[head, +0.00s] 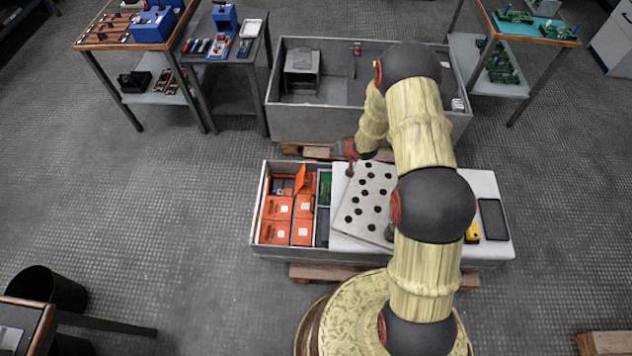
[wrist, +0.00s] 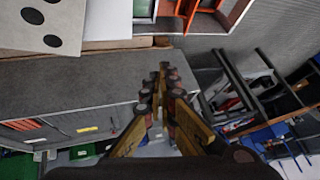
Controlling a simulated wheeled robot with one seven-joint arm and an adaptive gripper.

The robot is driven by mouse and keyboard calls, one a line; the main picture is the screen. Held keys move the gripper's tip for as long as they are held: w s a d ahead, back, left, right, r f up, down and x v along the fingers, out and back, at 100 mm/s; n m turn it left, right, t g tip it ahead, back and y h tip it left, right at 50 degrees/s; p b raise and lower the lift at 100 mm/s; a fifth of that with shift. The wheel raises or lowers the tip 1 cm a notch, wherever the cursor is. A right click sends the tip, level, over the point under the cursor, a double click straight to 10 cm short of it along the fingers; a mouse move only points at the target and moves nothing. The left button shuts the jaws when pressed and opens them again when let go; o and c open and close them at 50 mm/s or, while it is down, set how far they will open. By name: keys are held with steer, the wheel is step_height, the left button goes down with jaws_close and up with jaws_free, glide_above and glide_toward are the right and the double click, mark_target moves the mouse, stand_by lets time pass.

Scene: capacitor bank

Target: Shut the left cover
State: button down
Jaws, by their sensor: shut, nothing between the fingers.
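A low grey case (head: 284,252) stands in front of my base, its left part open with several orange boxes (head: 277,208) inside. A pale panel with black round holes (head: 364,203) lies slanted over the case's middle, right of the open part; it looks like the left cover, but its hinge is hidden. It also shows at the upper left of the wrist view (wrist: 45,22). My gripper (head: 349,170) is shut and empty near the panel's far left corner. In the wrist view its fingertips (wrist: 164,70) are together, apart from the panel.
A larger open grey bin (head: 310,125) stands close behind the case. A black tablet (head: 493,220) and a yellow device (head: 472,233) lie on the case's white right top (head: 489,186). Workbenches stand at the back left and right. The floor left of the case is clear.

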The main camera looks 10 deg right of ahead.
steer(key=s+a+f+y, duration=0.1)
steer(key=s+a+f, duration=0.1)
steer(key=f, duration=0.4)
steer(key=s+a+f+y, duration=0.1)
steer(key=s+a+f, duration=0.15)
steer(key=f, duration=0.35)
steer(key=shift+m, duration=0.3)
steer(key=b+x, duration=0.1)
steer(key=x, duration=0.2)
steer(key=b+x, duration=0.1)
steer(key=x, duration=0.2)
steer(key=b+x, duration=0.1)
steer(key=x, duration=0.2)
steer(key=shift+s+d+f, duration=0.1)
steer(key=shift+s+f, duration=0.05)
steer(key=shift+f, duration=0.45)
steer(key=shift+r, duration=0.15)
steer(key=shift+a+r, duration=0.2)
steer(key=shift+a, duration=0.15)
